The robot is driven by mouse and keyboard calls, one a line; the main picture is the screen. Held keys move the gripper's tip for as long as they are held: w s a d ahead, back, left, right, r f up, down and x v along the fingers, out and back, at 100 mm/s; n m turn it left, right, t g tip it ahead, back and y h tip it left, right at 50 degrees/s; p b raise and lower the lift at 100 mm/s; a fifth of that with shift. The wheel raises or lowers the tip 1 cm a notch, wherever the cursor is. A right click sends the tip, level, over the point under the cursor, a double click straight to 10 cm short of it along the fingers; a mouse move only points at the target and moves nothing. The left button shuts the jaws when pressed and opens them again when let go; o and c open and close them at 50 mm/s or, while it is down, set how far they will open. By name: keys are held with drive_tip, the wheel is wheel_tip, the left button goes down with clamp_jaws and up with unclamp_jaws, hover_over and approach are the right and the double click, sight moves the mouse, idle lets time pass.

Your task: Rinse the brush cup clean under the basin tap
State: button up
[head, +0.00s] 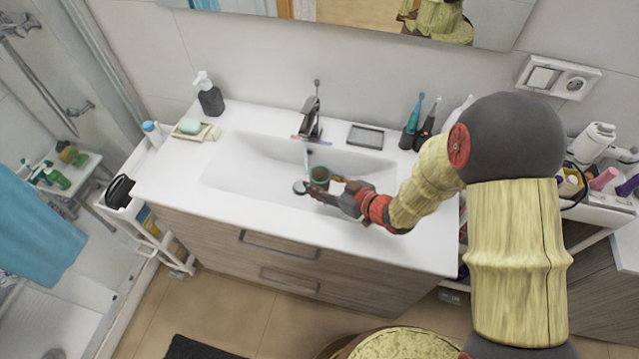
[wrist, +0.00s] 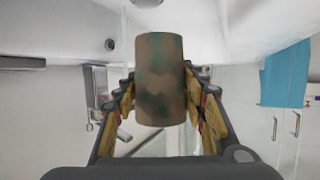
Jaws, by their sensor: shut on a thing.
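The brush cup (head: 320,176) is a small dark green and brown cup, held over the white basin (head: 240,165). My gripper (head: 325,188) is shut on it. In the wrist view the cup (wrist: 163,85) stands between the two fingers, its wall mottled brown and green; its inside does not show there. The dark basin tap (head: 311,118) stands at the basin's back edge, and the cup is in front of and below it. A pale streak hangs below the tap; I cannot tell whether it is running water.
A soap pump (head: 209,95) and a soap dish (head: 194,130) stand left of the basin. A dark tray (head: 366,136) and toothbrushes (head: 411,125) stand right of it. A mirror (head: 380,18) hangs behind. The counter's front edge (head: 300,235) is clear.

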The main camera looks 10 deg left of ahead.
drive_tip(key=w+a+f+b, duration=0.4)
drive_tip(key=w, duration=0.3)
drive_tip(key=shift+w+f, duration=0.2)
drive_tip(key=shift+f, duration=0.1)
idle(0.6)
drive_tip(key=w+a, duration=0.2)
drive_tip(key=w, duration=0.1)
drive_tip(key=w+a, duration=0.1)
drive_tip(key=w, duration=0.1)
idle(0.4)
idle(1.4)
